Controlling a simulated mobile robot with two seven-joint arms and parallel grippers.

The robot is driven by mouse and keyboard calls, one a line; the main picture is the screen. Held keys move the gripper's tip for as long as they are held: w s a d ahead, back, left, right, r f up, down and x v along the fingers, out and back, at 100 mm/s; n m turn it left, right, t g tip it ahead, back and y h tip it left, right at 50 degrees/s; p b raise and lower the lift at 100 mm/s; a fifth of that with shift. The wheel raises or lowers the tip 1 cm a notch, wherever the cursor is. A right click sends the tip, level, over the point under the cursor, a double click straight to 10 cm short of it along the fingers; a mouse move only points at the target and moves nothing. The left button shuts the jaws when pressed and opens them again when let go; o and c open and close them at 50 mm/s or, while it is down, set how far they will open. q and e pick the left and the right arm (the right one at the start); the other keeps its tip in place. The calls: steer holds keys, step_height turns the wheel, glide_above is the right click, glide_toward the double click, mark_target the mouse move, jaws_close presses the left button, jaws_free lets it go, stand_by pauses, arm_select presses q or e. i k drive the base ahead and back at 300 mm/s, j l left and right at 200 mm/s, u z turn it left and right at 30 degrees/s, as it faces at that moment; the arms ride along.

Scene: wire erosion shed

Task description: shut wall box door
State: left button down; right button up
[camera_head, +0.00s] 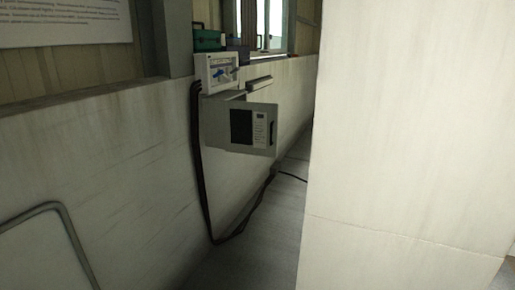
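A grey wall box (216,122) is fixed to the pale wall near the middle of the head view, some way off. Its door (254,147) shows as a light grey panel turned toward me, with a dark rectangle, a small label and a dark handle (272,133) near its right edge. The panel appears to stand out from the wall, but I cannot tell how far it is open. The inside of the box is not visible. Neither of my grippers is in view.
A large pale upright surface (410,130) fills the right side. Dark cables (200,170) hang down the wall to the floor (255,245). A white panel (216,72) and a green case (208,40) are above the box. A grey rail (70,228) is at lower left.

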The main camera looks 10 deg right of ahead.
mark_target(251, 128)
steer(key=i+j+z, duration=0.15)
steer(key=i, duration=0.25)
steer(key=i+j+z, duration=0.15)
steer(key=i, duration=0.3)
steer(key=i+j+z, duration=0.15)
steer(key=i, duration=0.25)
